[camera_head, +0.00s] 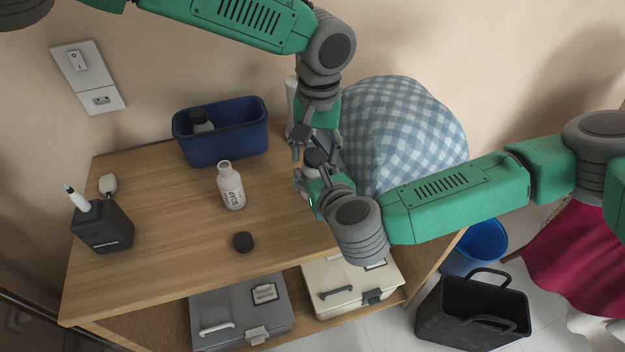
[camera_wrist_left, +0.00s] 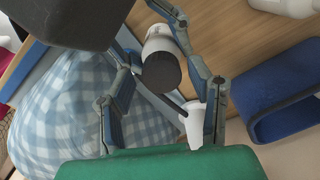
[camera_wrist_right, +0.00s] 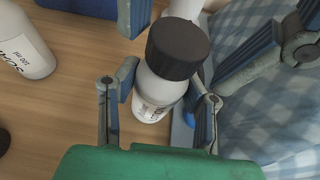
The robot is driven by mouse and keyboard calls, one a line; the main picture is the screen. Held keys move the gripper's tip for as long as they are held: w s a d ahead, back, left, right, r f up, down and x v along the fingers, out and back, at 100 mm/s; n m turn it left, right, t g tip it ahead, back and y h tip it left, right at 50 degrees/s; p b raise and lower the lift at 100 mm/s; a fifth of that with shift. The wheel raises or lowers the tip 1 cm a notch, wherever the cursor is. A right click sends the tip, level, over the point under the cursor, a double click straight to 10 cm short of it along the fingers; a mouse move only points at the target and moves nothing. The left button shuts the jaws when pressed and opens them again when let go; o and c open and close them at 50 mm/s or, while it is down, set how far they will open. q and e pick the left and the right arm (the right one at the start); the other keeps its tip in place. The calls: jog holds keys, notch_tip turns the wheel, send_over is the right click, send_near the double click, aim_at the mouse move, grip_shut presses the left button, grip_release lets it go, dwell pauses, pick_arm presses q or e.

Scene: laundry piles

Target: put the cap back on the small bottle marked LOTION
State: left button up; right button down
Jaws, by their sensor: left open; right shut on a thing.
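A small white bottle (camera_wrist_right: 152,98) with a black cap (camera_wrist_right: 178,48) on its top stands between the fingers of my right gripper (camera_head: 308,170), which is shut on it. Its label is partly hidden, and I cannot read its name. In the left wrist view the same black cap (camera_wrist_left: 160,72) lies between the spread fingers of my left gripper (camera_head: 316,146), which is open around it from above. I cannot tell whether the cap is fully seated. A capless white bottle marked SOAP (camera_head: 231,187) stands on the table, apart from both grippers. A loose black cap (camera_head: 243,241) lies in front of it.
A blue bin (camera_head: 226,150) holding a dark-capped bottle (camera_head: 201,120) stands at the back of the wooden table (camera_head: 160,215). A dark holder (camera_head: 103,228) stands at the left. A checked cloth bundle (camera_head: 405,130) lies right of my grippers. A white item (camera_wrist_left: 195,125) is close behind the bottle.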

pick_arm(q)
jog(key=shift+d+f, duration=0.2)
jog(key=shift+f, duration=0.05)
pick_arm(e)
jog(key=shift+d, duration=0.2)
pick_arm(q)
jog(key=shift+a, duration=0.2)
grip_shut()
pick_arm(e)
jog(key=shift+a, duration=0.2)
